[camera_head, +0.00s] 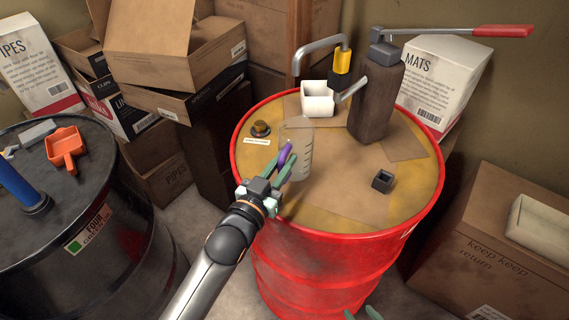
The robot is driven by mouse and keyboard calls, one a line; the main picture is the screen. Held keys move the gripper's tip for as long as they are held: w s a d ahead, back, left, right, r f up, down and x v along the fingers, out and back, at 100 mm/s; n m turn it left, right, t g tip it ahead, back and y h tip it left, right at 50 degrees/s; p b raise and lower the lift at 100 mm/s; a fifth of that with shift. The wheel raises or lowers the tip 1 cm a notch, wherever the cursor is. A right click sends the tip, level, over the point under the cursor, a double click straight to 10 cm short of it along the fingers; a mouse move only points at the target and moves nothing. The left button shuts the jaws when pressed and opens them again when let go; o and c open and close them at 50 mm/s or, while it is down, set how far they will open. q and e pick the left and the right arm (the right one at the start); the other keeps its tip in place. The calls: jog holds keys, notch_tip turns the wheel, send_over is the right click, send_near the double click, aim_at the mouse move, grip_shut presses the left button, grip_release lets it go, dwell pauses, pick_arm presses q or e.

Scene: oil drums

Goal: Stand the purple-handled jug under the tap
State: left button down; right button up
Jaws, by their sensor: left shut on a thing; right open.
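The clear jug (303,146) with a purple handle (284,155) is at the left-middle of the red drum's top, upright or nearly so. My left gripper (283,163) is shut on the handle, from the near left side. I cannot tell whether the jug's base touches the drum top. A bent grey tap pipe (318,44) with a yellow collar (342,60) stands at the back of the drum, its mouth pointing down. The jug is nearer to me than the tap, not under it. My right gripper (362,314) shows only green fingertips at the bottom edge, apart and empty.
The red drum (325,255) carries a white square pot (318,98) near the tap, a brown pump block (375,98) with spout and red lever (502,31), a small dark cube (382,181) and a brass cap (261,129). A black drum (130,225) stands left; boxes surround.

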pick_arm(q)
jog(key=shift+w, duration=0.15)
jog(key=shift+f+b, duration=0.3)
jog(key=shift+f, duration=0.15)
dwell(0.3)
jog(key=c, duration=0.7)
grip_release()
jog(key=shift+s+a, duration=0.15)
jog(key=shift+s, duration=0.2)
jog(key=shift+p+v, duration=2.65)
jog(key=shift+v, duration=3.3)
